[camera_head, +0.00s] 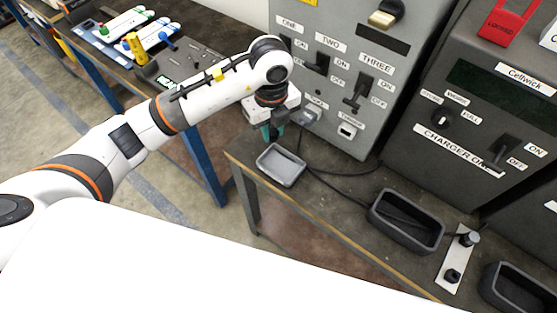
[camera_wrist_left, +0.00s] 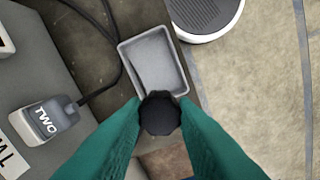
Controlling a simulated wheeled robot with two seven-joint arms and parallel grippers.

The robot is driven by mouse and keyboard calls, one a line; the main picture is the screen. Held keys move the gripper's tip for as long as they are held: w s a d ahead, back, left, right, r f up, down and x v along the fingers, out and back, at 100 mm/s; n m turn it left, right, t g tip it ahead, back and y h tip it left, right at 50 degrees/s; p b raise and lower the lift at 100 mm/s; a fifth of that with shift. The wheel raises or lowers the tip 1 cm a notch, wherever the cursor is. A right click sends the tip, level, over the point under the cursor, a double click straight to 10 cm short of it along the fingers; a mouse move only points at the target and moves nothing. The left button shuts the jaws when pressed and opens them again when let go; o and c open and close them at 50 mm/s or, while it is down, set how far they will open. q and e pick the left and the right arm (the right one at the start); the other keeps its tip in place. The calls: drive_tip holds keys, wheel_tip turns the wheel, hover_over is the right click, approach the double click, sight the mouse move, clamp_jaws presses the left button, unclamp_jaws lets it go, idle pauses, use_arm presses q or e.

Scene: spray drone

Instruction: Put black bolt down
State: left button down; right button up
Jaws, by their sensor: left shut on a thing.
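My left gripper (camera_head: 272,132) is over the workbench, at the far edge of a small shallow grey tray (camera_head: 281,168). In the left wrist view, the teal fingers of the left gripper (camera_wrist_left: 160,122) are shut on a black bolt (camera_wrist_left: 160,112), whose dark round head faces the camera. The same tray (camera_wrist_left: 155,62) lies just beyond the bolt, and the bolt overlaps its near edge in the picture. The tray's visible inside is empty. The bolt cannot be made out in the head view. My right gripper is not in view.
A grey plug marked TWO (camera_wrist_left: 44,120) and a dark cable (camera_wrist_left: 110,85) lie beside the tray. Control cabinets (camera_head: 345,60) stand behind the bench. A deeper black bin (camera_head: 405,222) and a white plate (camera_head: 451,262) with black knobs are to the right.

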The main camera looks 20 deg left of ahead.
sight(273, 141)
use_arm(q)
wheel_tip(273, 141, down, 5)
drive_tip(key=shift+r+p, duration=0.2)
drive_tip(key=shift+p, duration=0.15)
wheel_tip(273, 141, down, 4)
drive_tip(key=shift+f+p, duration=0.15)
drive_tip(key=shift+p, duration=0.2)
drive_tip(key=shift+f, duration=0.1)
drive_tip(key=shift+f, duration=0.15)
drive_tip(key=c, duration=1.1)
unclamp_jaws()
drive_tip(key=shift+c, duration=0.2)
